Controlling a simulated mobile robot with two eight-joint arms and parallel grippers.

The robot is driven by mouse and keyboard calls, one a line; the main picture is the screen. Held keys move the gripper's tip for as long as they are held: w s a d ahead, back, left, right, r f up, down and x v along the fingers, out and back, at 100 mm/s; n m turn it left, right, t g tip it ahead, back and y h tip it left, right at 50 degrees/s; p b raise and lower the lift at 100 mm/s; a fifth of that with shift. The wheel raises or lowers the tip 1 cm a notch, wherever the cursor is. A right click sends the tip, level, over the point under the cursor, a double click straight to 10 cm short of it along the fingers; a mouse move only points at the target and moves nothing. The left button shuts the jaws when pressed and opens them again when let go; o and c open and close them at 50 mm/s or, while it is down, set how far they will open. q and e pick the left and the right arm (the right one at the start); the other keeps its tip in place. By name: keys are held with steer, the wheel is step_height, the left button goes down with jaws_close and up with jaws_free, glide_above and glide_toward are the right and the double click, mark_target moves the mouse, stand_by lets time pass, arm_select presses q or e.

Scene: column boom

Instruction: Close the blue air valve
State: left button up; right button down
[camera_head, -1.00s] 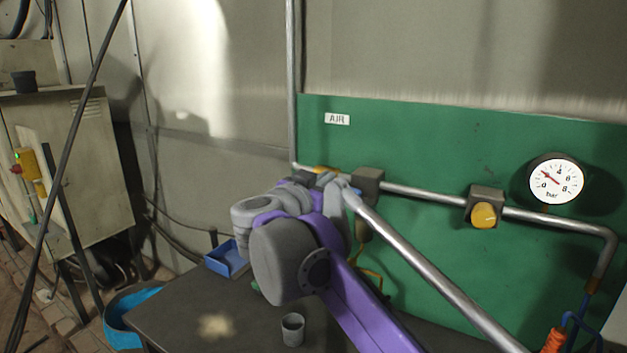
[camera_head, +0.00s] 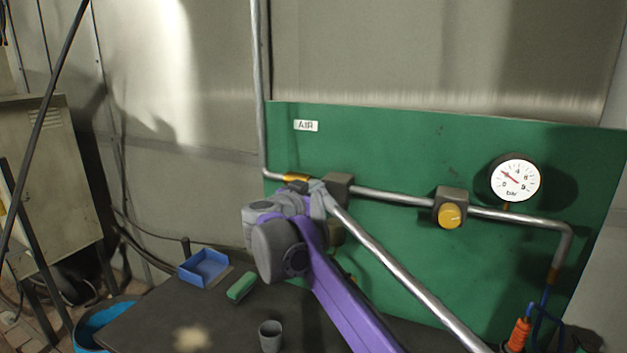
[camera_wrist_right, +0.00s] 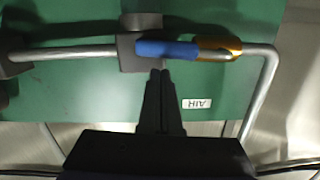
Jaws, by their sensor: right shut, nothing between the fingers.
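The blue valve handle (camera_wrist_right: 168,49) shows in the right wrist view, lying along the pipe. Its right end overlaps the brass valve body (camera_wrist_right: 219,48). In the head view the brass body (camera_head: 296,178) shows just above my right wrist; the blue handle is hidden there by my arm. My right gripper (camera_wrist_right: 160,73) is shut and empty. In the wrist view its fingertips appear just below the handle's lower edge; I cannot tell whether they touch it. My left gripper is not in view.
The green board (camera_head: 400,130) carries the metal pipe (camera_head: 395,197), a yellow knob (camera_head: 450,216) and a pressure gauge (camera_head: 515,180). A blue tray (camera_head: 205,268), a green block (camera_head: 241,287) and a grey cup (camera_head: 270,336) stand on the dark table (camera_head: 160,310).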

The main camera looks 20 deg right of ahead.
steer(key=shift+w+f, duration=0.1)
steer(key=shift+f, duration=0.25)
steer(key=shift+f, duration=0.15)
steer(key=shift+f+m, duration=0.15)
steer(key=shift+m, duration=0.25)
